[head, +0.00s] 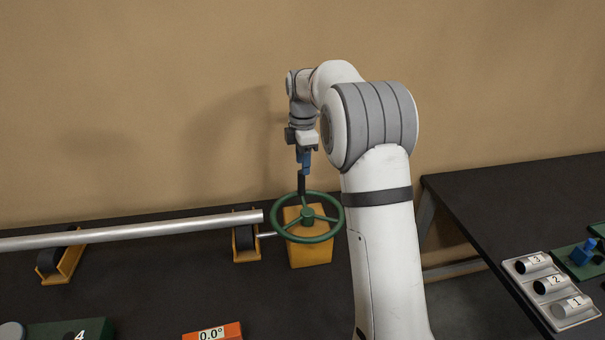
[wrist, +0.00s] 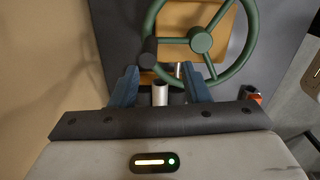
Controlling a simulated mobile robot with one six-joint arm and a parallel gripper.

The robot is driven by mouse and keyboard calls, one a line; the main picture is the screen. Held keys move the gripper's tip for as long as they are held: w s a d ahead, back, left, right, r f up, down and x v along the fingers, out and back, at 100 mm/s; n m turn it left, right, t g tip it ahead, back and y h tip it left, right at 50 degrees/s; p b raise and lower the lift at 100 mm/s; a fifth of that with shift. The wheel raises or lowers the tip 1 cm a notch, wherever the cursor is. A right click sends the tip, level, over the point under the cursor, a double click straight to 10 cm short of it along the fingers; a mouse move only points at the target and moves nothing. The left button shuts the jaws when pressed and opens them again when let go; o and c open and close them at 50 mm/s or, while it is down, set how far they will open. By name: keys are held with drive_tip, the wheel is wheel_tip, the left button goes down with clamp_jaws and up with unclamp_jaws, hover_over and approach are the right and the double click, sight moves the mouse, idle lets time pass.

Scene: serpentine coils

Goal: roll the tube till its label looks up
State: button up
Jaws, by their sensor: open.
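A long silver tube (head: 140,231) lies across roller stands at the left. No label shows on its visible side. Its right end is close to a green handwheel (head: 307,225) on an orange block (head: 311,254). A dark upright knob (head: 301,184) stands on the wheel's far rim. My gripper (head: 304,168) is just above the knob, pointing down. In the wrist view, my blue fingers (wrist: 159,70) are apart with the knob (wrist: 148,52) near the left finger. The wheel (wrist: 201,40) also shows there, and the silver tube end (wrist: 160,95) appears between the fingers.
Orange roller stands (head: 61,263) hold the tube. An orange block reading 0.0° (head: 212,333) and a dark green block marked 4 (head: 95,328) sit at the front. A tray with numbered cylinders (head: 581,316) is on the right table. The wall is close behind.

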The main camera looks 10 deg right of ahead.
sight(302, 180)
drive_tip(key=shift+w+f+n, duration=0.3)
drive_tip(key=shift+w+n, duration=0.3)
drive_tip(key=shift+w, duration=0.2)
drive_tip(key=shift+f, duration=0.35)
drive_tip(key=shift+f+p, duration=0.85)
drive_tip(key=shift+f, duration=2.7)
clamp_jaws()
drive_tip(key=shift+d, duration=0.2)
drive_tip(key=shift+a, duration=0.15)
